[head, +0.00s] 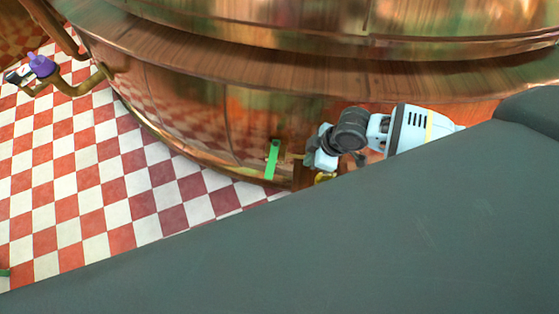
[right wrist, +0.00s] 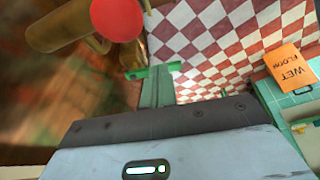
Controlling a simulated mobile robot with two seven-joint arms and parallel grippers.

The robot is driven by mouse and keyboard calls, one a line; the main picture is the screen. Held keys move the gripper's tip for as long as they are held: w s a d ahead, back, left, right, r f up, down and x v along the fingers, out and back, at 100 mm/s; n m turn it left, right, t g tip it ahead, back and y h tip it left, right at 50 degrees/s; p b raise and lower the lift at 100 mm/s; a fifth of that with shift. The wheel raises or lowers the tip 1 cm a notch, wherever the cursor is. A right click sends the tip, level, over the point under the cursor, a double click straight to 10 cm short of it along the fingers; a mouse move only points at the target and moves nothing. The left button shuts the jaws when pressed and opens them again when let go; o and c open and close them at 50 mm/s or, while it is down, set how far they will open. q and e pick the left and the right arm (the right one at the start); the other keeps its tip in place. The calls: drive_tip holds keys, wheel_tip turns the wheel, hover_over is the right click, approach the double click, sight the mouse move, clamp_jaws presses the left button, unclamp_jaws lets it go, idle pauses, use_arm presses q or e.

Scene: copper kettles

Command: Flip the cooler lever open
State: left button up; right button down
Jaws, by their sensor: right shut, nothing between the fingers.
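A narrow green lever (head: 272,160) stands nearly upright, slightly tilted, low on the copper kettle's side in the head view. A green bar with a crosspiece (right wrist: 156,88), likely the same lever, shows in the right wrist view beyond my gripper's housing. My right gripper (head: 311,158) is shut and empty. It appears just right of the lever in the head view, with a small gap between them in the picture; contact and depth are hard to judge. Its fingertips are hidden in the right wrist view. My left gripper is not in view.
The large copper kettle (head: 190,115) fills the back. Brass fittings (head: 325,177) sit below my right gripper. A red round knob (right wrist: 117,16) is near a thick pipe (right wrist: 66,28). An orange wet-floor sign (right wrist: 288,66) stands at right. The checkered floor (head: 75,190) is mostly clear at left.

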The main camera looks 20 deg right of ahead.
sight(273, 159)
idle(0.4)
drive_tip(key=w+a+f+b, duration=0.2)
drive_tip(key=w+a+f, duration=0.2)
drive_tip(key=f, duration=0.5)
drive_tip(key=shift+a, duration=1.2)
drive_tip(key=shift+w+f, duration=0.1)
